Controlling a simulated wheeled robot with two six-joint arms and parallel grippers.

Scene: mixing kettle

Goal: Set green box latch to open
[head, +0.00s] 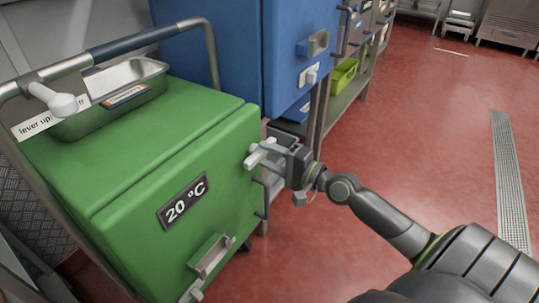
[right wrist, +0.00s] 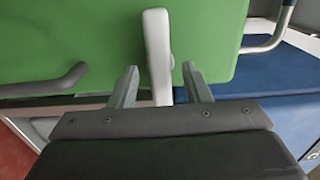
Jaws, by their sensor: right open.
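The green box (head: 150,215) stands at left in the head view with a "20 ºC" plate on its front. A white latch (head: 252,160) sits near the upper right edge of that front. In the right wrist view the white latch (right wrist: 157,45) is a long bar standing against the green face. My right gripper (head: 272,156) is open at this latch. In the wrist view its two fingers (right wrist: 158,85) stand either side of the bar's lower part, with gaps visible on both sides. Another white latch-like piece (head: 192,291) shows below the recessed handle (head: 211,256). My left gripper is out of view.
A blue box (head: 230,55) stands behind the green one. A dark bar handle (head: 262,200) is beside the front's right edge.

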